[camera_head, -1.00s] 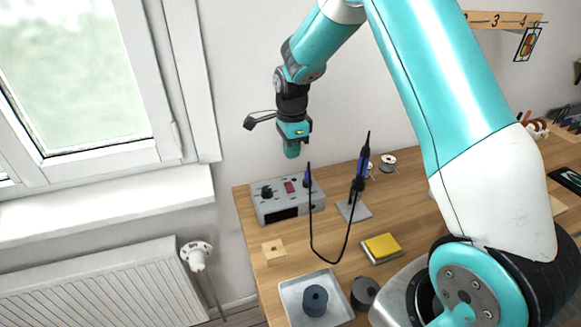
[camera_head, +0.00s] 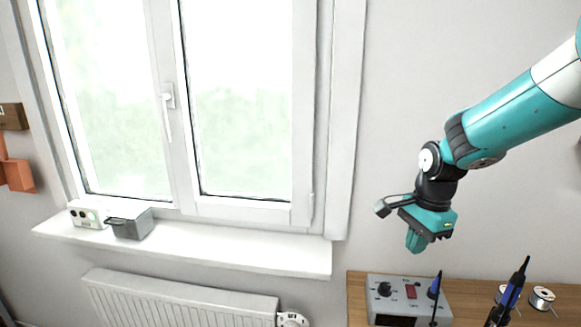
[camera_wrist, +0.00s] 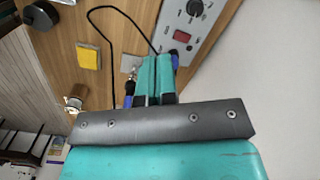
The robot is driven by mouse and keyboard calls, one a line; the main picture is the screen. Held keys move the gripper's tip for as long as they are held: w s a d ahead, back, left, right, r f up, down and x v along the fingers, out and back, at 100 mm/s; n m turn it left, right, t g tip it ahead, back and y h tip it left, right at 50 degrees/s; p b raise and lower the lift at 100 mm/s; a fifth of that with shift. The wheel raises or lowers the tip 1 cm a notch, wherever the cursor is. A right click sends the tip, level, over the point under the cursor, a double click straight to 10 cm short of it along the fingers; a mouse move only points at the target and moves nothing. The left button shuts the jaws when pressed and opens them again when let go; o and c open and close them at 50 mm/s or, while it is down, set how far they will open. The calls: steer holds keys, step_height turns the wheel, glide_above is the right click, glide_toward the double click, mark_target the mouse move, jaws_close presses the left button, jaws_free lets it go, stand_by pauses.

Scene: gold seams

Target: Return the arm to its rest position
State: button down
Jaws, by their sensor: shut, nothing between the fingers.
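My gripper (camera_head: 416,241) hangs from my teal and white arm at the right of the head view, pointing down in front of the bare wall. It is above the soldering station (camera_head: 408,300) and clear of it. In the wrist view my gripper (camera_wrist: 158,60) shows its two teal fingers together, with nothing held between them. The wooden bench lies below, with the grey station front (camera_wrist: 195,25) close beyond the fingers in that view.
A soldering iron (camera_head: 508,296) stands upright right of the station, beside a solder spool (camera_head: 541,298). A yellow sponge (camera_wrist: 88,56) lies on the bench (camera_wrist: 125,20). The window sill (camera_head: 230,250) and radiator (camera_head: 180,300) are left. The wall space around my gripper is free.

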steer(key=s+a+r+n+y, duration=0.1)
steer(key=s+a+r+n, duration=0.2)
steer(key=s+n, duration=0.4)
steer(key=s+a+r+n+y, duration=0.1)
steer(key=s+a+r+n, duration=0.2)
steer(key=s, duration=0.7)
steer(key=s+a+r+n+y, duration=0.1)
steer(key=s+a+r+n, duration=0.2)
steer(key=s+a+n, duration=0.4)
steer(key=s+n, duration=0.2)
steer(key=n, duration=0.2)
steer(key=shift+r+n, duration=0.15)
steer(key=shift+n, duration=0.25)
